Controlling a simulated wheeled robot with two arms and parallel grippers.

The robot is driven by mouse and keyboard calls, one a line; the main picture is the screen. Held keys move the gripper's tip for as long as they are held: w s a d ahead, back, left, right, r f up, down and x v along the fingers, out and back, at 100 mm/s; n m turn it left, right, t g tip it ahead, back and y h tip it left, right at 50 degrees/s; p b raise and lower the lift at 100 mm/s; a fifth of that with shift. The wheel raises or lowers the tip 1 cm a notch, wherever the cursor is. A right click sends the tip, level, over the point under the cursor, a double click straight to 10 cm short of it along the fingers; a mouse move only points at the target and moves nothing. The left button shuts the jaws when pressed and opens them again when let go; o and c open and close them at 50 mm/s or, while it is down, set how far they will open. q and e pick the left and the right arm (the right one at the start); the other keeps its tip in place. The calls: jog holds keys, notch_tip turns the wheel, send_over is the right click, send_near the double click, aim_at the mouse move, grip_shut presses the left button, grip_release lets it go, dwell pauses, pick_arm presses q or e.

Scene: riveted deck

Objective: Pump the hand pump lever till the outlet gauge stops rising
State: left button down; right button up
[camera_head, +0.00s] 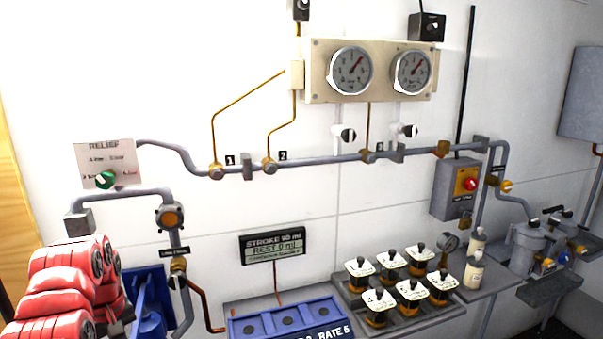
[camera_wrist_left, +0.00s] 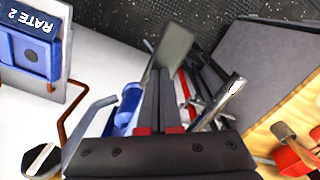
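Two round gauges, a left gauge (camera_head: 350,71) and a right gauge (camera_head: 411,73), sit on a cream panel; both needles point up and right. I cannot read which is the outlet gauge. Blue pump parts (camera_head: 152,318) show low at the left, partly hidden by my red arm; they seem to show in the left wrist view (camera_wrist_left: 130,105). My left gripper (camera_wrist_left: 164,78) has its dark fingers close together there, pointing at a grey plate-like piece (camera_wrist_left: 176,46). I cannot tell whether they touch it, or identify the lever surely. My right gripper is out of view.
A display (camera_head: 273,246) reads "STROKE", "REST 0 ml". A relief plate (camera_head: 107,165) with a green knob, grey pipes (camera_head: 320,161) and brass fittings run along the wall. Several amber jars with white tops stand in a tray (camera_head: 395,320) beside a blue box (camera_head: 290,318).

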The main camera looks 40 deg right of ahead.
pick_arm(q)
notch_tip(320, 180, down, 6)
jog(key=b, duration=0.4)
jog(key=shift+r, duration=0.2)
notch_tip(320, 180, up, 12)
jog(key=p, duration=1.1)
jog(key=shift+a, duration=0.1)
jog(key=shift+w+r, duration=0.1)
dwell(0.5)
notch_tip(320, 180, up, 5)
jog(key=p, duration=0.5)
dwell(0.4)
